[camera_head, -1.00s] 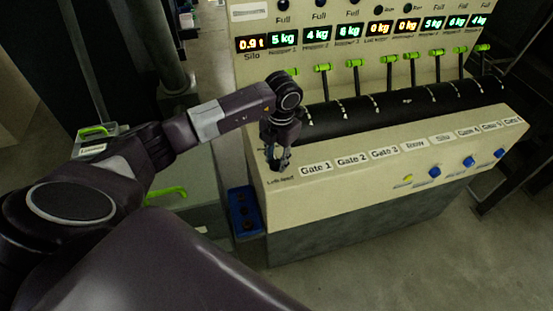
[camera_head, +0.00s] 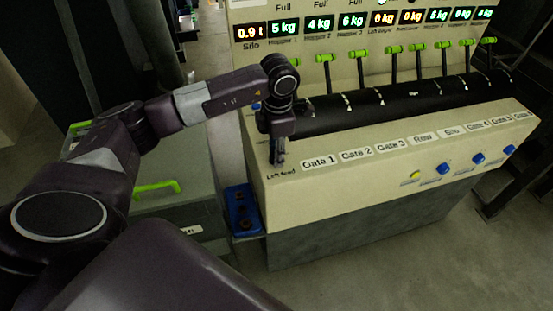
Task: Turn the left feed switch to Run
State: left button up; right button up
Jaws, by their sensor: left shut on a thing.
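My left gripper (camera_head: 279,162) points down at the left end of the cream control panel (camera_head: 360,195), right above the "Left feed" label (camera_head: 281,174). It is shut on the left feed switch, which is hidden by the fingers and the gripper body. The switch's position cannot be read from here. My right gripper does not show.
A row of green-tipped levers (camera_head: 416,47) stands behind a black roller bar on the panel. Blue knobs (camera_head: 443,168) and a yellow one (camera_head: 415,175) sit on the front face. Displays (camera_head: 318,24) show weights above. A blue box (camera_head: 243,212) hangs at the panel's left side.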

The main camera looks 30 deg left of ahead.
pick_arm(q)
jog(key=m+b, duration=0.2)
jog(key=m, duration=0.1)
jog(key=shift+f, duration=0.1)
jog(key=shift+m+b, duration=0.85)
jog(key=shift+m, duration=0.15)
jog(key=o, duration=1.1)
jog(key=r, duration=0.8)
jog(key=s+r, duration=0.1)
jog(key=r, duration=0.3)
jog(key=shift+d+r, duration=0.15)
